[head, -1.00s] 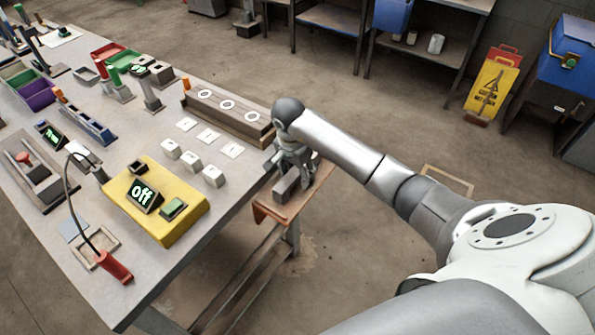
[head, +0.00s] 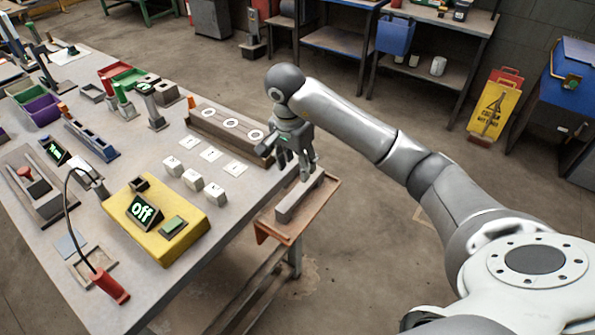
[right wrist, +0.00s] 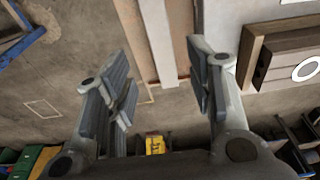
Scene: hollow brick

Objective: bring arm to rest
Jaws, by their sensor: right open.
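My right gripper (head: 295,168) is open and empty, pointing down above the small brown side shelf (head: 317,209) at the table's right edge. A long grey bar (head: 300,199) lies on that shelf, just below the fingertips. In the right wrist view, the two fingers of my right gripper (right wrist: 165,88) stand wide apart, with the pale bar (right wrist: 157,40) seen beyond the gap between them. Nothing is held between the fingers. My left gripper is not in view.
Close left of the gripper are the brown block with three white rings (head: 228,124), several pale cubes (head: 193,180) and the yellow box reading "off" (head: 155,218). Open floor lies right of the table, with a yellow sign (head: 494,105) and shelves behind.

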